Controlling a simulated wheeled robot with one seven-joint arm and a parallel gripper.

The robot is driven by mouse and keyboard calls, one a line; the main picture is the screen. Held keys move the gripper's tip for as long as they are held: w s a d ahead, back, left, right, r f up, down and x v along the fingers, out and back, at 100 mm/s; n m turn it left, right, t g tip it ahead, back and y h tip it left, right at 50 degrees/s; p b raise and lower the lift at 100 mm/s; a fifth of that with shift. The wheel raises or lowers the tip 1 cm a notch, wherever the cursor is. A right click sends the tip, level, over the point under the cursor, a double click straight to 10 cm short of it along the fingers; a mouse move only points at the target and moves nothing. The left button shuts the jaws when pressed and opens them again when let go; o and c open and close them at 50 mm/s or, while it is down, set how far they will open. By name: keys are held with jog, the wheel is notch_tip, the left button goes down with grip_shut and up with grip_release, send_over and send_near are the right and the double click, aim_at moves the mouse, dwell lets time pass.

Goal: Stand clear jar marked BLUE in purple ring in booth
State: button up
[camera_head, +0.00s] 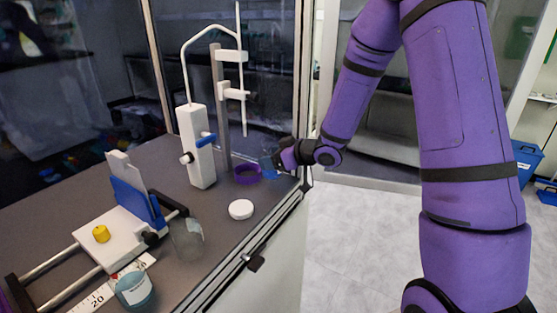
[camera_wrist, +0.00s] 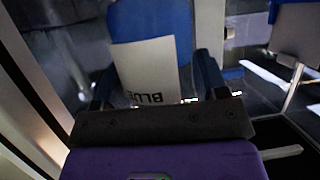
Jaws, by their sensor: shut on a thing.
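The clear jar (camera_head: 267,163) looks blue-tinted in the head view. In the wrist view the jar (camera_wrist: 155,18) shows blue, with a white label whose letters BLUE appear upside down. My gripper (camera_head: 276,158) is shut on it, with fingers on both sides of the jar in the wrist view (camera_wrist: 155,82). The purple ring (camera_head: 247,174) lies on the grey booth floor, just left of the jar. No jar stands in the ring. The gap between the jar's base and the floor cannot be told.
A white stand with a bent tube (camera_head: 198,146) rises left of the ring. A white round lid (camera_head: 241,209) lies nearer the front. A clear empty-looking jar (camera_head: 187,239), a labelled bluish jar (camera_head: 134,290) and a white slide device (camera_head: 103,236) are at lower left. The booth's front rail (camera_head: 262,236) edges the floor.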

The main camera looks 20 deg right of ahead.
jog(key=w+a, duration=0.5)
jog(key=w, duration=0.2)
jog(key=shift+w+a, duration=0.25)
dwell(0.4)
jog(key=shift+f, duration=1.3)
dwell(1.3)
